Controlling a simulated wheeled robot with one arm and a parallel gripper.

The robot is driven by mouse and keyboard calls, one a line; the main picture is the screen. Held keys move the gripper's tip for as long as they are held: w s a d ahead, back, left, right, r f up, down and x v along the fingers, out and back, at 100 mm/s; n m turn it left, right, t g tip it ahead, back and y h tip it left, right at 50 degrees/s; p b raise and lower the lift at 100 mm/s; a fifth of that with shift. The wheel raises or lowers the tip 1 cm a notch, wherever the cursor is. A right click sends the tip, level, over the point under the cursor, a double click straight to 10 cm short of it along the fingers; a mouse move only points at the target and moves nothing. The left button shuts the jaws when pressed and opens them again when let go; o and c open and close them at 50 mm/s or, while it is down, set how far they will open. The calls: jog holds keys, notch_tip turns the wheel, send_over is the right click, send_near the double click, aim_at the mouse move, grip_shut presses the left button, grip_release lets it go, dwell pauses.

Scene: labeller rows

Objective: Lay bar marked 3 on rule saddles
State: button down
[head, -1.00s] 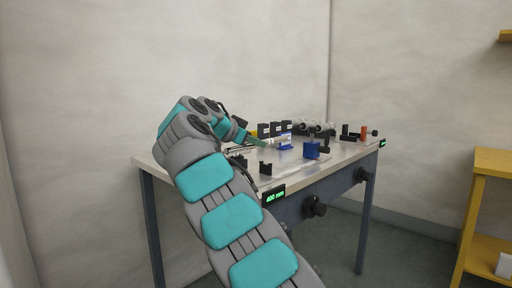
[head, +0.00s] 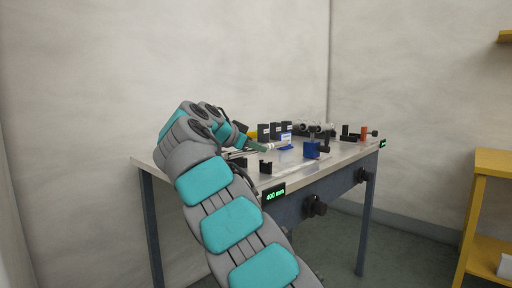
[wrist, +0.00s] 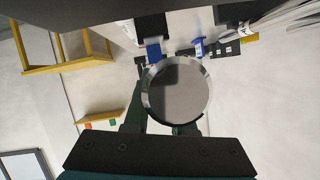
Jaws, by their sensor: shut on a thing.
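My gripper (head: 262,148) is over the middle of the bench, its jaws shut on a bar. In the wrist view the bar shows end-on as a round grey face (wrist: 178,92) between the dark green fingers of my gripper (wrist: 165,122). In the head view only a small pale and red bit of it shows at the fingertips; its length and any mark are hidden. Two small black notched supports, likely the rule saddles, stand at the near left: one (head: 266,167) is clear, the other (head: 240,161) is partly behind my arm. The bar is apart from them.
A blue block with a black knob (head: 312,150) stands right of the gripper, with a low blue piece (head: 285,147) near it. Labelled black blocks (head: 276,130) and silver cylinders (head: 316,128) line the back. A green "400 mm" display (head: 275,193) is on the front edge.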

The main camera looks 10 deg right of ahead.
jog(key=c, duration=0.7)
grip_release()
jog(key=shift+c, duration=0.2)
jog(key=shift+r, duration=0.1)
jog(key=shift+r+p, duration=0.2)
jog(key=shift+p, duration=0.1)
notch_tip(320, 180, up, 5)
jog(key=p, duration=0.1)
send_over(232, 155)
jog(key=shift+s+a, duration=0.4)
jog(key=shift+s, duration=0.3)
jog(key=shift+d, duration=0.1)
